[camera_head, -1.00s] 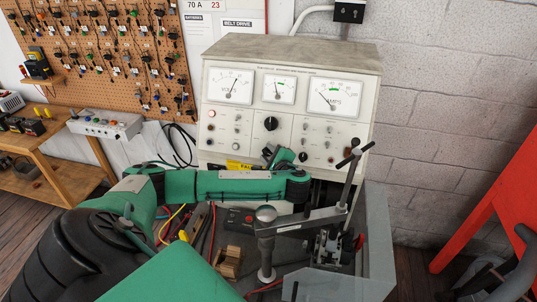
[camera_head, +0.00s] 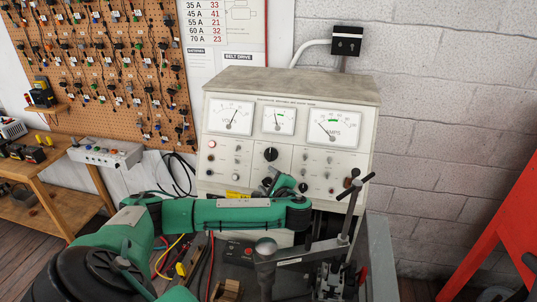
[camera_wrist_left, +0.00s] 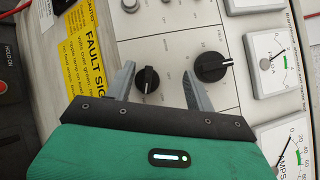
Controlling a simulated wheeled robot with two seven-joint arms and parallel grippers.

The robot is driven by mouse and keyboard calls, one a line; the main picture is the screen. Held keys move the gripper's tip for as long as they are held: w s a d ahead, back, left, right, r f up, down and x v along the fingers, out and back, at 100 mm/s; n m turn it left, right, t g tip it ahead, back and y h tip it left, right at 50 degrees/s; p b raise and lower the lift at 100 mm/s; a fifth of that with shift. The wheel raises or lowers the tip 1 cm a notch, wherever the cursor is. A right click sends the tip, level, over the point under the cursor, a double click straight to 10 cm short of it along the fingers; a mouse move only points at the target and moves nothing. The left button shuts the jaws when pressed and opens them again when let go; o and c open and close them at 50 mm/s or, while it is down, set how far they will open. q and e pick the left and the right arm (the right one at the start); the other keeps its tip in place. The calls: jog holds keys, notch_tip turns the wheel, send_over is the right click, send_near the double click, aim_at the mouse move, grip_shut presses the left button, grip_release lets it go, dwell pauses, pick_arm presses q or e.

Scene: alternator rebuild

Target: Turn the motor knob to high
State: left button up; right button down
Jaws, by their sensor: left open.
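The light-coloured test bench panel (camera_head: 225,178) has gauges above and knobs below. In the left wrist view, a small black knob (camera_wrist_left: 147,79) sits between the two grey fingers of my left gripper (camera_wrist_left: 158,70). The fingers are open, one on each side of it, with visible gaps. I cannot read which label this knob carries or its setting. A larger black knob (camera_wrist_left: 212,66) lies just beyond the right finger; it also shows in the head view (camera_head: 270,153). There, my left gripper (camera_head: 268,183) is in front of the lower panel and hides the small knob. My right gripper is not seen.
A lever with a crossbar (camera_head: 352,205) and a clamp stand right of my left arm. Red and yellow cables (camera_head: 170,255) lie below it. A yellow fault sign (camera_wrist_left: 85,45) is left of the fingers. A red frame (camera_head: 495,240) stands at the right.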

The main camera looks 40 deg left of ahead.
pick_arm(q)
jog(key=r+b, duration=0.1)
jog(key=r, duration=0.1)
jog(key=r+b, duration=0.1)
jog(key=r, duration=0.2)
jog(key=a+r+b, duration=0.1)
jog(key=r, duration=0.2)
jog(key=shift+w+a, duration=0.1)
jog(key=shift+w, duration=0.2)
notch_tip(320, 180, up, 7)
jog(key=b, duration=0.2)
send_over(267, 182)
jog(key=d, duration=0.2)
jog(key=r, duration=0.3)
jog(key=shift+s+a+r, duration=0.2)
jog(key=shift+s+a, duration=0.1)
jog(key=shift+a, duration=0.05)
jog(key=shift+w+a+f, duration=0.1)
jog(key=shift+a, duration=0.05)
